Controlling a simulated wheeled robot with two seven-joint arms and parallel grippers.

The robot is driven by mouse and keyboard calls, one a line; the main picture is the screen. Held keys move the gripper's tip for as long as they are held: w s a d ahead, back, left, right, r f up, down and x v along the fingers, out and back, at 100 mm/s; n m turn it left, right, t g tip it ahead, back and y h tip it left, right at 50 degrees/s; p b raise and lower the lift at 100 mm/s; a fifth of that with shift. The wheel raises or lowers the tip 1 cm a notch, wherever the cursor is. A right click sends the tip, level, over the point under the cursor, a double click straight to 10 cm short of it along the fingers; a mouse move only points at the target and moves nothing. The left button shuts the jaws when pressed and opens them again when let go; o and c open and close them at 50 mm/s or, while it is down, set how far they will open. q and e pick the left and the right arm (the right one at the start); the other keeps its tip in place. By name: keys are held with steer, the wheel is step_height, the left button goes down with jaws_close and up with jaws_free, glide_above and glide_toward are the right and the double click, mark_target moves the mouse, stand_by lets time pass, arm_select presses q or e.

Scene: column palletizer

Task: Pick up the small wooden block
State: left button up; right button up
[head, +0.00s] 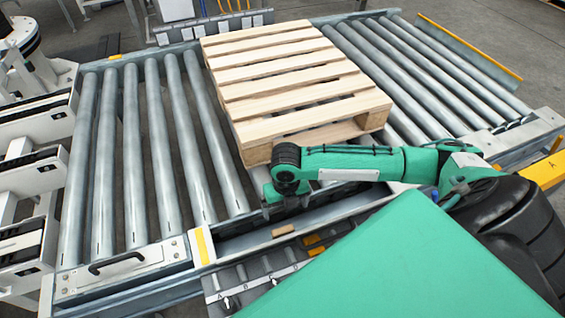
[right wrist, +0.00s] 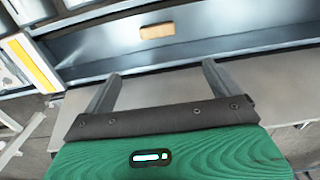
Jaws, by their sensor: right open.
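The small wooden block (head: 283,230) is a light tan bar lying in the grey metal channel along the front of the conveyor. In the right wrist view the block (right wrist: 157,31) lies beyond the fingertips, roughly centred between them. My right gripper (head: 286,205) is just behind the block in the head view, apart from it. In the right wrist view its two grey fingers (right wrist: 161,72) are spread with nothing between them. My left gripper is not in view.
A wooden pallet (head: 285,68) rests on the conveyor rollers behind my right gripper, close to my forearm. A metal rail with yellow marks (head: 203,246) edges the channel. Bare rollers (head: 160,140) lie to the left.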

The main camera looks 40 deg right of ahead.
step_height(320, 180, down, 2)
steer(key=b, duration=0.1)
glide_above(284, 232)
steer(key=f, duration=0.8)
steer(key=shift+s+f+b, duration=0.2)
steer(key=shift+b, duration=0.2)
steer(key=f, duration=0.4)
steer(key=shift+w+f, duration=0.15)
steer(key=shift+w, duration=0.05)
steer(key=shift+f+b, duration=0.3)
steer(key=shift+f, duration=0.15)
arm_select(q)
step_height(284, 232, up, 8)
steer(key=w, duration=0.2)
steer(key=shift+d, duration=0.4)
arm_select(e)
steer(key=c, duration=1)
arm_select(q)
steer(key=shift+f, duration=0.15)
arm_select(e)
steer(key=shift+c, duration=0.2)
